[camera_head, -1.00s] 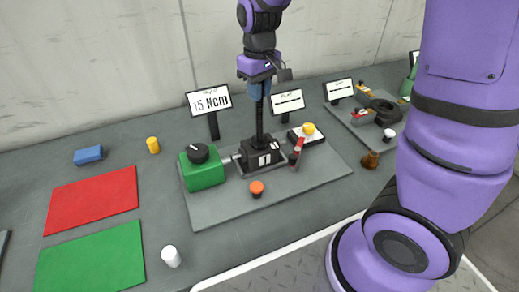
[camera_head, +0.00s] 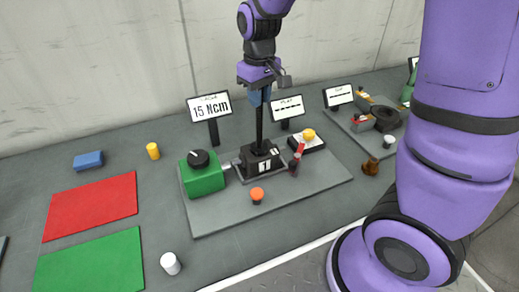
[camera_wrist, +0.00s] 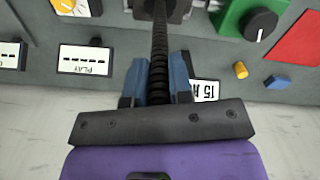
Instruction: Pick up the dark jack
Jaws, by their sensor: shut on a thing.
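The dark jack (camera_head: 260,158) is a black block with white marks and a tall black threaded spindle. It stands upright at a dark square spot on the grey board (camera_head: 310,190), between the green box and the red-handled part. My gripper (camera_head: 258,97) is above the block, with its blue fingers shut on the upper spindle. In the wrist view the spindle (camera_wrist: 159,50) runs between the two blue fingers, and my gripper (camera_wrist: 157,75) is closed around it. I cannot tell whether the jack's base touches the board.
A green box (camera_head: 203,180) with a black knob is close left of the jack, an orange button (camera_head: 257,195) in front, a red-handled part (camera_head: 297,158) right. Signs (camera_head: 209,106) stand behind. Red (camera_head: 92,206) and green (camera_head: 92,264) mats lie left; bare table lies between mats and board.

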